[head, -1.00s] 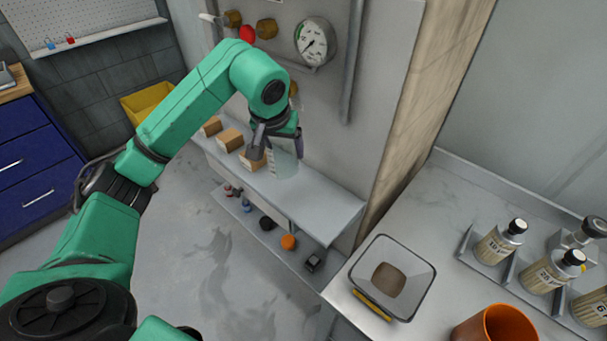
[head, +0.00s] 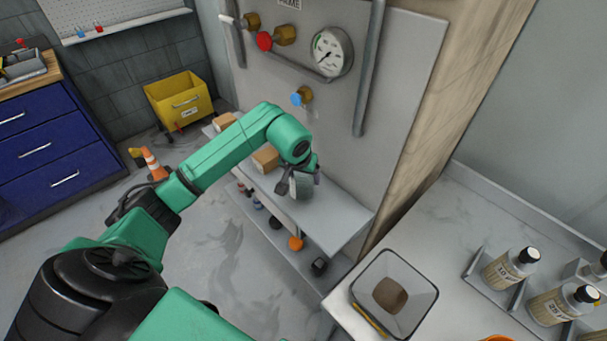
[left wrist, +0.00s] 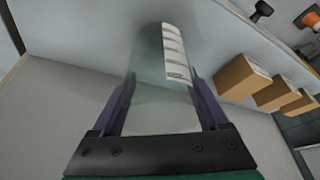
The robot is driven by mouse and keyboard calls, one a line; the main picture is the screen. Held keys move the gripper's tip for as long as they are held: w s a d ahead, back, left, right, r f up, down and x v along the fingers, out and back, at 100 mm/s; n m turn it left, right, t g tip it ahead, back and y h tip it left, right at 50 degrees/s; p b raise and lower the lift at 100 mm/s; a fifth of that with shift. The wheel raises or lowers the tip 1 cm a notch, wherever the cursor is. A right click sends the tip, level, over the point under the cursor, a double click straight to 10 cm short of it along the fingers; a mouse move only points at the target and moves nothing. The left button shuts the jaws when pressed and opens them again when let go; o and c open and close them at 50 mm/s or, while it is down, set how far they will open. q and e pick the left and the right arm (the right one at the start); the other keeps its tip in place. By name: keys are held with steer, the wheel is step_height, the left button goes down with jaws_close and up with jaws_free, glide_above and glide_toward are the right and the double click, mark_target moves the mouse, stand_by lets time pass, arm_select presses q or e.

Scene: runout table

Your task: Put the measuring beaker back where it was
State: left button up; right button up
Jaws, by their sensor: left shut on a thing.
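The measuring beaker (left wrist: 155,80) is a clear vessel with a white graduated label, seen in the left wrist view between my left gripper's purple fingers. My left gripper (head: 302,182) is shut on it. In the head view the beaker (head: 301,187) is partly hidden by the gripper, at the grey shelf (head: 340,212) under the wall panel. I cannot tell whether the beaker touches the shelf. My right gripper is not in view.
Cardboard boxes (head: 265,158) stand on the shelf left of the gripper. A blue tap (head: 301,97) and a gauge (head: 332,51) are on the panel above. Several small items, including an orange one (head: 296,243), sit on the lower shelf. A square tray (head: 420,320) and bottles stand on the right table.

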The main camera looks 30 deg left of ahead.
arm_select(q)
steer(key=shift+s+f, duration=0.1)
steer(key=shift+f, duration=0.55)
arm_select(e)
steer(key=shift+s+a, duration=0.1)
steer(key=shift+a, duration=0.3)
arm_select(q)
steer(key=o, duration=1.3)
steer(key=shift+b, duration=0.3)
steer(key=shift+c, duration=0.2)
steer(key=o, duration=0.3)
steer(key=shift+r+p, duration=0.2)
steer(key=shift+p, duration=0.1)
steer(key=shift+r, duration=0.2)
steer(key=b+v, duration=0.2)
steer(key=v, duration=0.9)
steer(key=shift+r+b, duration=0.25)
steer(key=shift+b, duration=0.1)
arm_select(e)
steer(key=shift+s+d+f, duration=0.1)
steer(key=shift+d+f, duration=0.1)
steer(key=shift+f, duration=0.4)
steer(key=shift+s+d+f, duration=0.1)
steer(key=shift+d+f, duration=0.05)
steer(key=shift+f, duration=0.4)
